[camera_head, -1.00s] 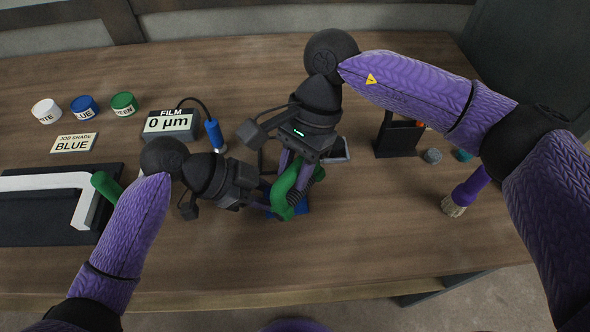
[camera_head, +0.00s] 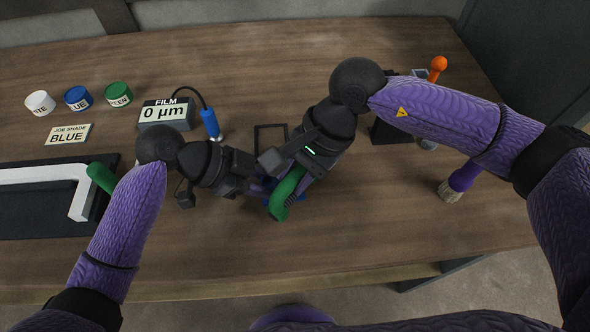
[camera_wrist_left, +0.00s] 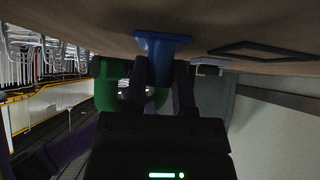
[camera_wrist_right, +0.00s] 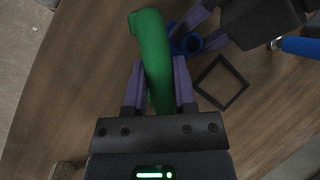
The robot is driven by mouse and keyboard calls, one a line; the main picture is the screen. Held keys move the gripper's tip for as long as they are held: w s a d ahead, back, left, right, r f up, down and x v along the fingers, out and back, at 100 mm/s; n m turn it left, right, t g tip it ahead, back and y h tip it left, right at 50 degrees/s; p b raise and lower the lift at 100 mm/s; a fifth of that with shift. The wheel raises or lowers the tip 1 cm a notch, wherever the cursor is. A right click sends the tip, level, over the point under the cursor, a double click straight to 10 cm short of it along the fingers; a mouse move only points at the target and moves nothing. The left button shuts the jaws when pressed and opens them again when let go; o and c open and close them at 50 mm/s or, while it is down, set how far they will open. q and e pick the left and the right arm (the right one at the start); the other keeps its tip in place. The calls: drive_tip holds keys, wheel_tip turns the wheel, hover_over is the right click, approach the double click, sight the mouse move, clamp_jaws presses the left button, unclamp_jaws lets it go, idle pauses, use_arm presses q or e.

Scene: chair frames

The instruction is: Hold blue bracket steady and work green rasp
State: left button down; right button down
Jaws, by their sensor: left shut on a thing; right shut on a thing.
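The blue bracket (camera_wrist_left: 158,44) stands on the table with its wide foot against the tabletop in the left wrist view. My left gripper (camera_wrist_left: 163,78) is shut on its upright part. In the head view only a bit of blue (camera_head: 298,197) shows under the grippers. My right gripper (camera_wrist_right: 158,68) is shut on a curved green piece (camera_wrist_right: 151,48), apparently the rasp, which also shows in the head view (camera_head: 281,197). The green piece lies right beside the bracket; its working face is hidden, and I cannot tell whether they touch.
A film gauge reading 0 µm (camera_head: 166,113) with a blue probe (camera_head: 210,122) stands left of a square black outline (camera_wrist_right: 220,82). Paint pots, a BLUE card (camera_head: 68,134) and a dark tray (camera_head: 30,215) are further left. A brush (camera_head: 460,180) and black holder (camera_head: 388,132) are right.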

drive_tip(key=shift+f, duration=0.75)
drive_tip(key=shift+r, duration=0.1)
idle(0.7)
drive_tip(key=shift+w, duration=0.1)
idle(0.4)
idle(0.5)
